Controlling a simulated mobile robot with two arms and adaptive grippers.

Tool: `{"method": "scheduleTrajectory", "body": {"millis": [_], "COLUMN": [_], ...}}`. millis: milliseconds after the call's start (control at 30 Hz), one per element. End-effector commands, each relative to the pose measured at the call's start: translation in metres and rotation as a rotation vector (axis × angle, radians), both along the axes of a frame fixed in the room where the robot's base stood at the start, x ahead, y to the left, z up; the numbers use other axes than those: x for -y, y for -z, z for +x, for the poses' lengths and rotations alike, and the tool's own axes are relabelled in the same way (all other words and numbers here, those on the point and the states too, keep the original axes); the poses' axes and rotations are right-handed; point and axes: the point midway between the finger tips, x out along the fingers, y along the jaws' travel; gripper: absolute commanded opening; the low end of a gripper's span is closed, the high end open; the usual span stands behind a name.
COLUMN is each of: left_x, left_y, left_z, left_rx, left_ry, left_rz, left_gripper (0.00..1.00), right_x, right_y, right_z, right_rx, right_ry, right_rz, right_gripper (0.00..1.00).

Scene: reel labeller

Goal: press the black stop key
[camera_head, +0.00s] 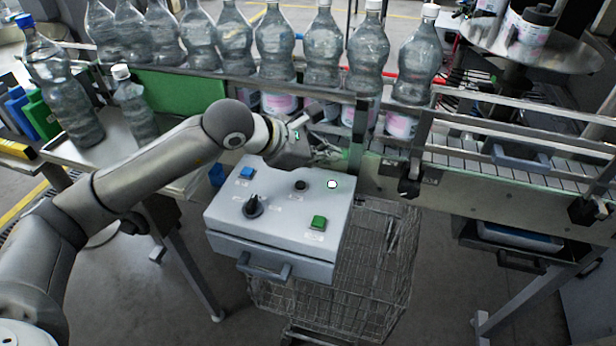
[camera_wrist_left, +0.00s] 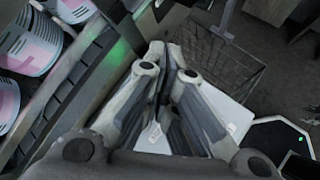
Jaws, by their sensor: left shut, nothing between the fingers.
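The black stop key (camera_head: 300,185) is a small round key on the top of a light grey control box (camera_head: 228,222). In the head view it shows between the blue key and a small white light. My left gripper (camera_head: 338,155) is shut and empty. In the head view it shows just behind the key, near the conveyor side; its height above the box is hard to tell. In the left wrist view the closed fingers (camera_wrist_left: 172,62) cover much of the box (camera_wrist_left: 226,112), and the black key cannot be made out there. My right gripper is not in view.
The box also carries a blue key (camera_head: 247,172), a black rotary knob (camera_head: 253,207), a green key (camera_head: 318,222) and a lit white light (camera_head: 332,184). A conveyor (camera_head: 470,160) with large bottles runs behind. A wire cart (camera_head: 385,255) stands beneath the box.

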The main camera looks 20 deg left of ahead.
Motion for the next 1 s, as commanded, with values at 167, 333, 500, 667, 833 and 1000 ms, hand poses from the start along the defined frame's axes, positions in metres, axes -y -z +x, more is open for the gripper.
{"method": "scheduleTrajectory", "body": {"millis": [167,333,500,667,833,1000], "left_x": [-0.043,-0.058,-0.058,-0.058,-0.057,-0.057], "left_y": [-0.004,-0.005,-0.005,-0.005,0.001,0.016], "left_z": [0.018,0.023,0.023,0.023,0.023,0.022], "left_rx": [0.045,0.057,0.056,0.056,0.055,0.053], "left_ry": [-0.075,-0.101,-0.102,-0.1,-0.1,-0.1], "left_rz": [0.18,0.235,0.236,0.235,0.234,0.233], "left_gripper": [0.0,0.0,0.0,0.0,0.0,0.0], "right_x": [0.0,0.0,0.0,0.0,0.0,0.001], "right_y": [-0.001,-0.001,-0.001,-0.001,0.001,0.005], "right_z": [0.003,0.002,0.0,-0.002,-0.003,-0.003], "right_rx": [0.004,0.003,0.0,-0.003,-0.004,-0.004], "right_ry": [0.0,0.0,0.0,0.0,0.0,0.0], "right_rz": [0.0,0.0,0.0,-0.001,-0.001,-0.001], "right_gripper": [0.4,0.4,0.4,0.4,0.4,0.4]}}
